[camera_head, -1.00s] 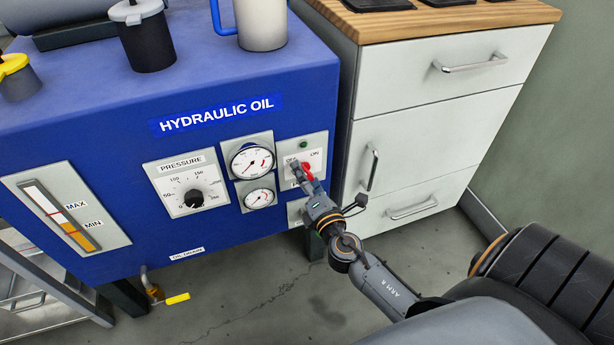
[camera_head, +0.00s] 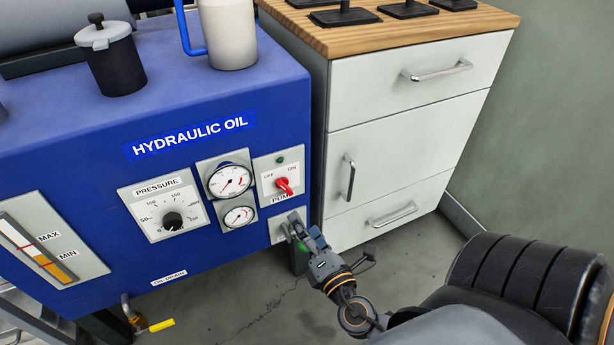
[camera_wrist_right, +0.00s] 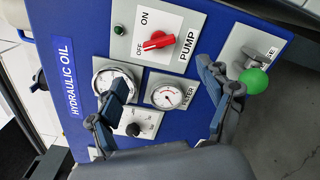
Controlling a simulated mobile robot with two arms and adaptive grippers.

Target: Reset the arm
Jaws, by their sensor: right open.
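My right gripper (camera_head: 297,226) is open and empty, just below the pump switch plate at the lower right of the blue hydraulic oil cabinet (camera_head: 110,200). The red pump switch (camera_head: 284,186) sits between OFF and ON labels, under a green lamp, clear of my fingers. In the right wrist view my two spread fingers (camera_wrist_right: 165,98) frame the small filter gauge (camera_wrist_right: 167,95), and the red switch (camera_wrist_right: 157,41) is beyond them. A green ball knob (camera_wrist_right: 254,82) is beside the right-hand finger. Whether the fingers touch the panel is unclear. My left gripper is out of view.
A white drawer unit (camera_head: 400,140) with a wooden top stands right of the cabinet. A pressure dial (camera_head: 172,221) and two gauges are on the panel. A yellow-handled drain valve (camera_head: 162,325) sticks out below.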

